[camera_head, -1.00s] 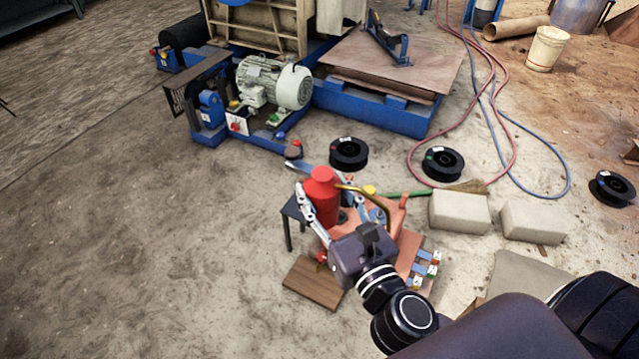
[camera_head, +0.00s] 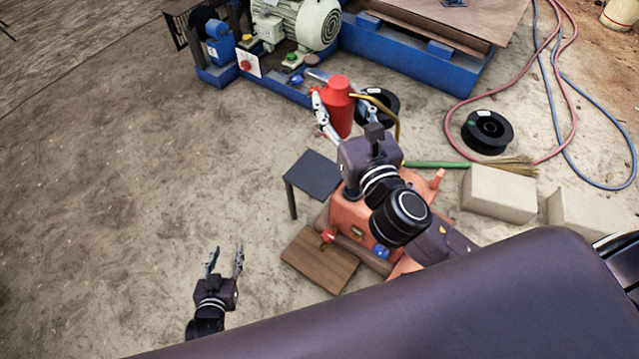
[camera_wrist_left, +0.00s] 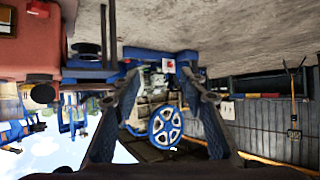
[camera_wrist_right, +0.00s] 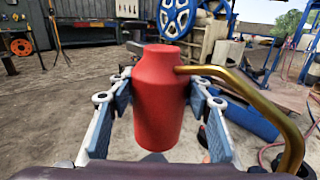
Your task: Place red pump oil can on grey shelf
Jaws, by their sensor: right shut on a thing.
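The red pump oil can (camera_head: 338,110) has a brass-coloured spout tube. My right gripper (camera_head: 332,122) is shut on it, with a finger on each side. The can looks upright in the right wrist view (camera_wrist_right: 160,100), spout to the right. In the head view it appears above and right of a small dark grey shelf (camera_head: 315,174) on legs, apart from it. My left gripper (camera_head: 226,254) is open and empty, low on the left over bare floor. The left wrist view shows its two spread fingers (camera_wrist_left: 158,88) with nothing between them.
An orange machine or box (camera_head: 352,215) stands right of the shelf, partly hidden by my right arm. A wooden board (camera_head: 320,260) is in front. Black spools (camera_head: 487,131), pale blocks (camera_head: 499,193) and hoses lie right. Floor on the left is clear.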

